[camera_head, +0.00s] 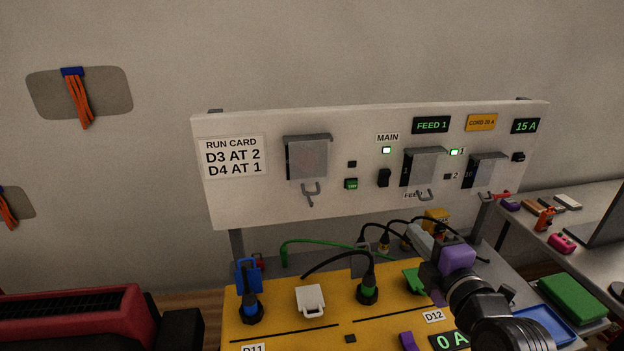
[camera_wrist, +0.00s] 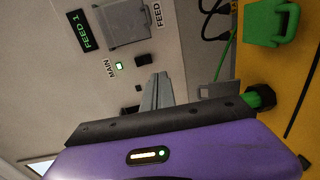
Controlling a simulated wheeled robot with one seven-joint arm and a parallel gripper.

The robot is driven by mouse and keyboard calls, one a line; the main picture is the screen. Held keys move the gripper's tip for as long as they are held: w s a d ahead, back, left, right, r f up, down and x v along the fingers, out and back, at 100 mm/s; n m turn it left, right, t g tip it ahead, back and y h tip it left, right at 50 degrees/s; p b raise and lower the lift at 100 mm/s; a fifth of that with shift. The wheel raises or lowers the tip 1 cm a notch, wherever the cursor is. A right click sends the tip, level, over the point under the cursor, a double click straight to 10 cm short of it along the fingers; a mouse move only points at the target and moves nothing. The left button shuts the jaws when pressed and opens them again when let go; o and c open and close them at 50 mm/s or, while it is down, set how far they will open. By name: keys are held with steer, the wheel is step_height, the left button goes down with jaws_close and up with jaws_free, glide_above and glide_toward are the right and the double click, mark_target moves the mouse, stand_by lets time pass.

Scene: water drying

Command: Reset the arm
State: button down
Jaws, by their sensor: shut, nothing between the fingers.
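My gripper (camera_head: 413,231) is in front of the lower right part of the white panel, above the yellow bench top. Its purple body and grey fingers also show in the wrist view (camera_wrist: 158,88). The fingers are together and hold nothing. The fingertips point toward the panel and look apart from it. My black arm reaches in from the lower right of the head view.
The white panel (camera_head: 250,200) carries a run card, switches and hooks. The yellow bench top (camera_head: 290,338) holds a blue-black plug (camera_head: 250,312), a white socket cover (camera_head: 311,301) and a green-black plug (camera_head: 368,291). Cables run behind. A side table (camera_head: 520,230) stands right.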

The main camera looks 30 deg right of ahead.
step_height(320, 180, up, 4)
steer(key=s+d+m+t+h, duration=0.1)
steer(key=s+m+h, duration=0.1)
steer(key=m, duration=0.5)
steer(key=s+a+f+m+g+y, duration=0.1)
steer(key=s+a+f, duration=0.4)
steer(key=s, duration=0.5)
steer(key=s+a+f+m+y, duration=0.3)
steer(key=s+a+f+m, duration=0.1)
steer(key=s+a, duration=0.5)
steer(key=s+a+f+m+g+y, duration=0.1)
steer(key=s+a+f+m+y, duration=0.1)
steer(key=s+a+f, duration=0.5)
steer(key=s+a, duration=0.1)
steer(key=s, duration=0.3)
steer(key=shift+m+g+y, duration=0.3)
steer(key=shift+m, duration=0.1)
